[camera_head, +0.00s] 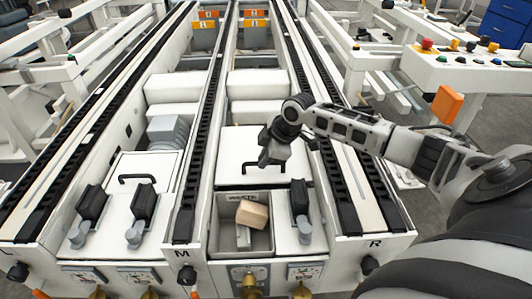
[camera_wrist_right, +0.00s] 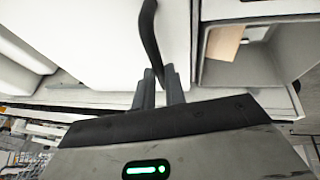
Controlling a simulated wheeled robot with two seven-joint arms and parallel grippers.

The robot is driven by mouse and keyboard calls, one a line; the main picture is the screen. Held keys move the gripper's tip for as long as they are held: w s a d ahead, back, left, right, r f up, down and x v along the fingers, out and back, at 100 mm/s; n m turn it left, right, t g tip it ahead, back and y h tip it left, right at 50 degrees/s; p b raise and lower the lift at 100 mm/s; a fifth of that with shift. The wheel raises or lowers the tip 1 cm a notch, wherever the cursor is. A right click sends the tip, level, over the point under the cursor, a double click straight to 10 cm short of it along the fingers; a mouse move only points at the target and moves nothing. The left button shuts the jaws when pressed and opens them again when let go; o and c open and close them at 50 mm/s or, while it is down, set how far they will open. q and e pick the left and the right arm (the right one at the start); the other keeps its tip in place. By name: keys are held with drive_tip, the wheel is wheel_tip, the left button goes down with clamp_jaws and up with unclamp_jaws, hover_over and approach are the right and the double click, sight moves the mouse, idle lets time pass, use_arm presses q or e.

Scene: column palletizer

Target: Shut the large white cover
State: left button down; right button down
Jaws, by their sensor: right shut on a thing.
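The large white cover (camera_head: 237,148) lies in the right-hand lane in the head view, behind an open grey bin (camera_head: 262,240). Its black bar handle (camera_head: 246,165) is near its front edge. My right gripper (camera_head: 266,162) is at the right end of this handle. In the right wrist view, the fingers of my right gripper (camera_wrist_right: 160,88) are shut on the black handle (camera_wrist_right: 150,38), and the white cover (camera_wrist_right: 95,35) fills the upper left. My left gripper is not in view.
A tan block (camera_head: 252,214) lies in the open bin, which the cover leaves uncovered. Black and grey fixtures (camera_head: 301,205) stand to the right of the bin. A smaller white cover with a black handle (camera_head: 137,178) is in the left lane. Dark rails (camera_head: 203,130) border the lanes.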

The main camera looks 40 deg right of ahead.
drive_tip(key=shift+s+a+f, duration=0.2)
drive_tip(key=shift+s, duration=0.05)
drive_tip(key=c, duration=1.5)
unclamp_jaws()
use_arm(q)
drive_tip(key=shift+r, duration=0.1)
use_arm(e)
drive_tip(key=shift+o, duration=0.2)
drive_tip(key=shift+r, duration=0.1)
